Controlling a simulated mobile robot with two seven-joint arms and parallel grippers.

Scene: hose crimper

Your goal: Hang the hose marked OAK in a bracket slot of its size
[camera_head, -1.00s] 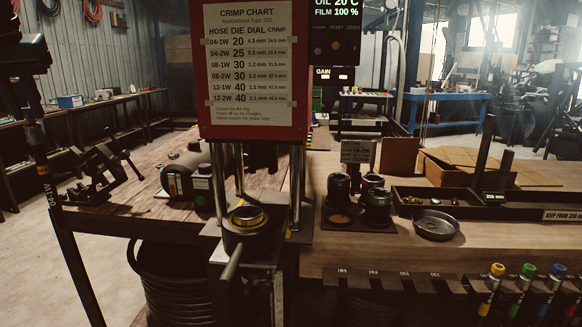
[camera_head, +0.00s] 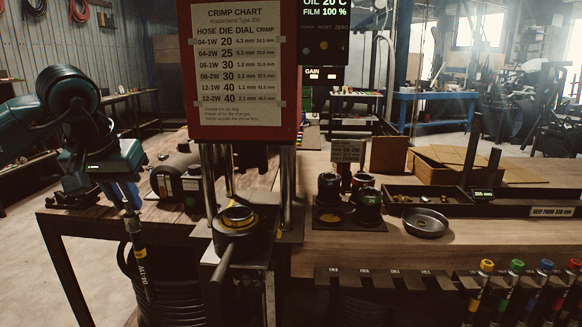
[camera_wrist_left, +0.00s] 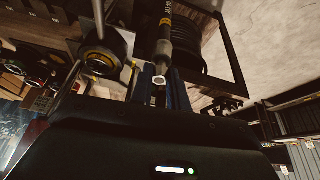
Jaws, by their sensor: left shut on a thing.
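My left gripper (camera_head: 126,196) points down at the left of the crimper. It is shut on a dark hose (camera_head: 139,262) that hangs nearly upright, with a yellow band and pale lettering I cannot read surely as OAK. In the left wrist view the hose (camera_wrist_left: 165,38) runs away from between the fingers, its metal end fitting towards me. The bracket (camera_head: 395,281) runs along the bench's front edge at right, with small labels above its slots, too small to read. Its left slots look empty. My right gripper is not in view.
The red crimper (camera_head: 286,128) with its chart stands between the held hose and the bracket; its handle sticks out in front. Several hoses with coloured caps, one green (camera_head: 517,266), hang at the bracket's right. A coiled black hose (camera_head: 172,292) lies below the bench.

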